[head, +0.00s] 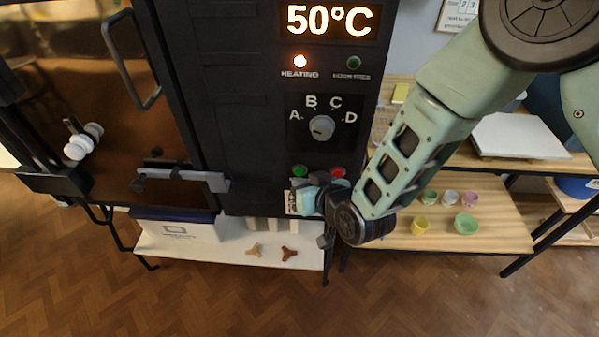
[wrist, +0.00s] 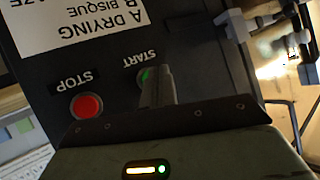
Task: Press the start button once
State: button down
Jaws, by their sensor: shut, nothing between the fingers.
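The green start button (head: 299,170) is on the lower part of the black kiln control panel. In the wrist view the start button (wrist: 146,74) sits under the START label and is partly hidden behind my gripper's fingers. My gripper (wrist: 158,75) is shut and empty, with its tips at the button in that picture. I cannot tell whether they touch it. In the head view my gripper (head: 307,190) is just below the button, at the panel's lower edge. The red stop button (head: 337,172) is beside it to the right; it shows in the wrist view (wrist: 86,106) clear of the fingers.
The display (head: 330,20) reads 50°C, and the heating lamp (head: 300,62) glows. A dial (head: 321,127) marked A to D is above the buttons. The kiln door's latch bar (head: 183,176) is left. A wooden shelf (head: 490,230) with small pots stands right.

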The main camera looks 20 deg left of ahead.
jog(key=shift+s+d+b, duration=0.1)
jog(key=shift+s+d, duration=0.1)
jog(key=shift+s, duration=0.6)
jog(key=shift+s+d+b, duration=0.1)
jog(key=shift+s+d, duration=0.1)
jog(key=shift+s, duration=0.6)
jog(key=shift+s+d+b, duration=0.1)
jog(key=shift+s+d, duration=0.1)
jog(key=shift+s, duration=0.6)
